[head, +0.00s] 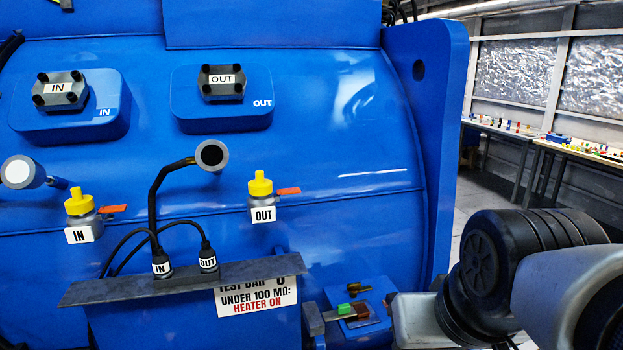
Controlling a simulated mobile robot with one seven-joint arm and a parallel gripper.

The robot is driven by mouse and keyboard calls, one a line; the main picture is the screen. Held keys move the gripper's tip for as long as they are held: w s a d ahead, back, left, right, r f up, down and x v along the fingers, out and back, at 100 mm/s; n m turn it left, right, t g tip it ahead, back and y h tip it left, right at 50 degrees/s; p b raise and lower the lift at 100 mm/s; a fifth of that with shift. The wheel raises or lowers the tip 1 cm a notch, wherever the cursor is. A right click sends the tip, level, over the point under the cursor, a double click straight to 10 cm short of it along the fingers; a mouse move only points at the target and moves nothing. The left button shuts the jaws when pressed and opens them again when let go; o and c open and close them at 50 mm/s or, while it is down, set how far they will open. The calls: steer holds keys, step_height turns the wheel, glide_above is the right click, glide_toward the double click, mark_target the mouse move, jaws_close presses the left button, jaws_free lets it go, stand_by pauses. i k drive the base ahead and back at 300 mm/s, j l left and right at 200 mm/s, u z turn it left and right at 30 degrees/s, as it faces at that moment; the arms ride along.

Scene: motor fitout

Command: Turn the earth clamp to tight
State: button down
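No part carries a readable earth clamp label. A small blue block (372,328) sits low on the right of the big blue motor housing, with a green piece (344,309) and a dark red piece (361,309) on it. A grey bar (313,319) stands at its left side; I cannot tell whether it is the clamp's handle. My gripper (408,320) is at the lower right, right beside the block. Its silver body shows, but its fingers cannot be made out, nor whether they touch anything.
Two yellow-capped valves (261,187) with orange levers stick out of the housing. Black cables marked IN and OUT rise from a grey shelf (180,282), above a white heater sign (257,297). A blue end plate (425,150) stands at the right. Benches (537,140) are far behind.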

mark_target(356, 288)
steer(key=i+l+u, duration=0.15)
steer(key=l, duration=0.2)
steer(key=i+l+u, duration=0.35)
steer(key=l, duration=0.4)
steer(key=i, duration=0.05)
